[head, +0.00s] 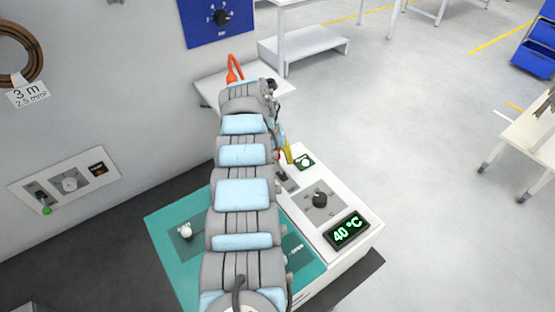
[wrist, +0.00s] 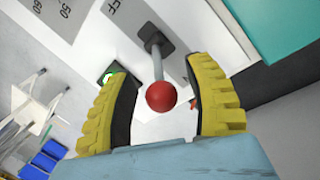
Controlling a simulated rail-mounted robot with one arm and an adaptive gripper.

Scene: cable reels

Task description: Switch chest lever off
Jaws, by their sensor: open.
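The chest lever is a grey stick with a red ball knob (wrist: 161,96), rising from a dark base plate (wrist: 152,38) in the wrist view. My gripper (wrist: 163,95) is open, its yellow fingers on either side of the ball with gaps visible. An OFF label (wrist: 113,6), partly cut off, lies near the lever base. In the head view the lever is mostly hidden behind my arm, and one yellow finger of my gripper (head: 287,150) shows above the chest's white panel (head: 337,180). I cannot tell which setting the lever is in.
The chest's teal part (head: 165,222) has a white-knobbed control (head: 185,231). A wall panel (head: 65,180) stands left.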

